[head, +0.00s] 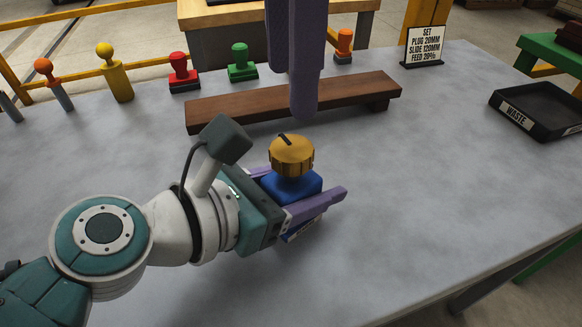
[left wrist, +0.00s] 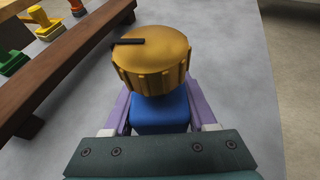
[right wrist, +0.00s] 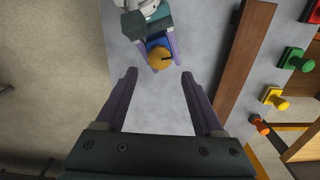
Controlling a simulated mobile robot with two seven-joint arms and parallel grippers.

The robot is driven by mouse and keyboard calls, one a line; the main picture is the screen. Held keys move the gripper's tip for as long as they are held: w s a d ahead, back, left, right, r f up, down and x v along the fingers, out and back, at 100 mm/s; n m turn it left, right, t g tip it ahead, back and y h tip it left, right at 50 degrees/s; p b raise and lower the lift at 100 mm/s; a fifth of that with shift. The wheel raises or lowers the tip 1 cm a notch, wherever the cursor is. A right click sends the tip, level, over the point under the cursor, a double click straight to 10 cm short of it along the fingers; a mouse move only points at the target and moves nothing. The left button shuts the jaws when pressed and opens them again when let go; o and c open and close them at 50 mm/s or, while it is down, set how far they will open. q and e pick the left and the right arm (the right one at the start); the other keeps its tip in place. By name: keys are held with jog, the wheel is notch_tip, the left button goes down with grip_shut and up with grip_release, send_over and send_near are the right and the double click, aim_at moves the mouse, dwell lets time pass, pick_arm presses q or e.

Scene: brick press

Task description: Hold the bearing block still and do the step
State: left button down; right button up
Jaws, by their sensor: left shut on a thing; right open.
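The bearing block (head: 287,185) is blue, with a ribbed golden knob (head: 291,156) on top that has a dark pointer mark. It stands on the grey table. My left gripper (head: 316,203) is shut on the block's sides with its purple fingers, as the left wrist view (left wrist: 160,112) also shows. A partly hidden label is at the block's lower front. My right gripper (head: 303,112) hangs from above, behind the knob in the head view. In the right wrist view its fingers (right wrist: 160,82) are open and empty, and the knob (right wrist: 160,59) lies beyond them.
A brown wooden rail (head: 345,93) stands behind the block. A setting sign (head: 424,46) and black waste tray (head: 535,112) are right. The front right table is clear.

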aim_at(291, 146)
jog(key=shift+f+n, duration=0.3)
jog(key=shift+f, duration=0.15)
notch_tip(291, 146, down, 9)
jog(key=shift+c, duration=0.3)
